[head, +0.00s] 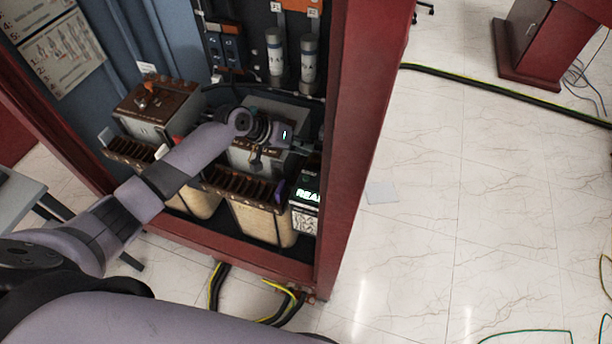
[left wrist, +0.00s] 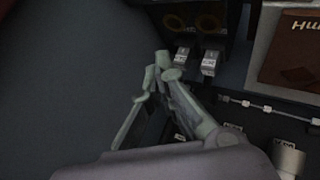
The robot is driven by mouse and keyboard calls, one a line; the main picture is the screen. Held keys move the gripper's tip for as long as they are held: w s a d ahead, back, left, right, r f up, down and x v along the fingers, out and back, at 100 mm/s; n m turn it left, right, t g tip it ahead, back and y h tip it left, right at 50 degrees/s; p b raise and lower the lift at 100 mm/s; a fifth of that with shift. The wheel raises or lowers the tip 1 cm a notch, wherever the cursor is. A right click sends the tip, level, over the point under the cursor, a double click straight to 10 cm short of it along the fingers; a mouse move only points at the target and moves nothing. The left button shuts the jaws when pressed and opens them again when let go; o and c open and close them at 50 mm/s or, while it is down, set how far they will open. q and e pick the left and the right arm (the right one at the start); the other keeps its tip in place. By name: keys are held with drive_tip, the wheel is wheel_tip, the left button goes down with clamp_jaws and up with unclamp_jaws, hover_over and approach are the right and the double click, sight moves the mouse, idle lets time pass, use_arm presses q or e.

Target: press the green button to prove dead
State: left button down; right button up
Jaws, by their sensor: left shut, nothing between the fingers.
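My left gripper (left wrist: 160,66) is shut and empty in the left wrist view, its fingertips together. In the head view my left arm reaches into the red cabinet (head: 352,130), and the gripper end (head: 258,160) is over the middle transformer, small and partly hidden by the wrist. A small dark unit with a lit display reading "REA" (head: 306,195) stands at the cabinet's lower right, below and right of the gripper and apart from it. The display's right end is cut off by the cabinet post. I cannot clearly make out a green button. My right gripper is not in view.
A brown-topped transformer (head: 156,105) stands left in the cabinet. Two grey cylinders (head: 308,62) hang at the back. Ribbed brown parts (head: 247,187) lie under my arm. In the left wrist view, white tags (left wrist: 209,63) are near the fingertips. The floor at right is mostly clear.

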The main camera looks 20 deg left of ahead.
use_arm(q)
drive_tip(key=b, duration=0.7)
hover_over(304, 176)
wheel_tip(304, 176, down, 7)
drive_tip(key=shift+w+f, duration=0.1)
drive_tip(key=shift+f, duration=0.1)
drive_tip(key=shift+f+b, duration=0.35)
drive_tip(key=shift+f, duration=0.4)
idle(0.5)
drive_tip(key=shift+f, duration=0.4)
drive_tip(key=shift+f+b, duration=0.5)
drive_tip(key=shift+b, duration=0.05)
idle(0.4)
drive_tip(key=shift+r, duration=0.1)
drive_tip(key=shift+r+p, duration=0.8)
drive_tip(key=shift+p, duration=0.05)
